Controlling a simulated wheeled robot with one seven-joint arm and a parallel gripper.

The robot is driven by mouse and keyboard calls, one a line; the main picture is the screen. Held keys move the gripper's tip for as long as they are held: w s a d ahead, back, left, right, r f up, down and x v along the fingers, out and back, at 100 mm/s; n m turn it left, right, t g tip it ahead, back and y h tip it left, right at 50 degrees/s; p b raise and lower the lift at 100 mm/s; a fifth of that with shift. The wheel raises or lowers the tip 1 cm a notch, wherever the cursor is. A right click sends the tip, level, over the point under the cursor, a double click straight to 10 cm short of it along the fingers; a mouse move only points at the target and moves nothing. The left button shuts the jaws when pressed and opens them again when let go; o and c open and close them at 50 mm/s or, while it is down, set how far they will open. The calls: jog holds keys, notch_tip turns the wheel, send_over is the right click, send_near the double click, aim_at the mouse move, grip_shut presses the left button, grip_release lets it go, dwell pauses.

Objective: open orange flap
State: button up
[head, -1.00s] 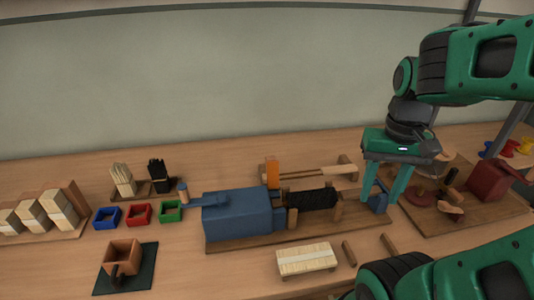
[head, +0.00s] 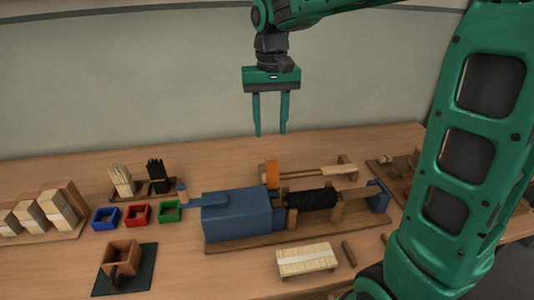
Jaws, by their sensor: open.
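A small orange piece (head: 272,174), which looks like the orange flap, stands upright at the left end of a long wooden fixture (head: 320,172) behind the blue machine. I cannot tell from here whether it is open or shut. My gripper (head: 270,134) hangs fingers down above the back of the table, with its two green fingers apart and nothing between them. In the picture its fingertips are above the orange piece, with a clear gap between them.
The blue machine (head: 237,216) with a black roller (head: 312,199) sits on a wooden board in the middle. Blue, red and green trays (head: 137,214) and bristle bundles (head: 122,180) lie to the left. A pale slatted block (head: 307,260) lies in front. My arm hides much of the right side.

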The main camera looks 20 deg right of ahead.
aim_at(270, 157)
notch_tip(270, 157, down, 9)
jog(key=shift+r, duration=0.1)
dwell(0.3)
